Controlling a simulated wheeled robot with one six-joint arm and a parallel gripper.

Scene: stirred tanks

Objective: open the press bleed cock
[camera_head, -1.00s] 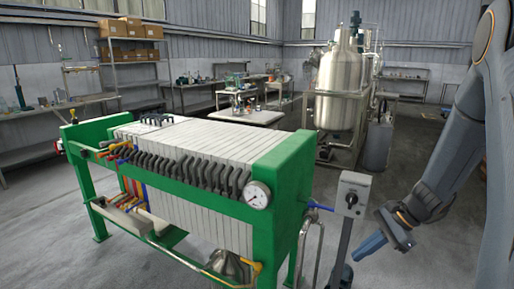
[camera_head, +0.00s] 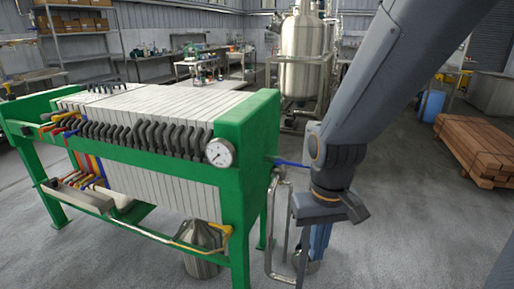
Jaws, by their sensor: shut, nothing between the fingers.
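The green filter press (camera_head: 245,130) with its row of white plates stands at left. A blue lever (camera_head: 290,163) sticks out at its right end, above a bent metal pipe (camera_head: 279,225). I cannot tell which of these is the bleed cock.
A round gauge (camera_head: 220,152) is on the press's near corner. A steel tank (camera_head: 302,55) stands behind. A timber stack (camera_head: 475,148) lies at right. The floor between arm and timber is clear.

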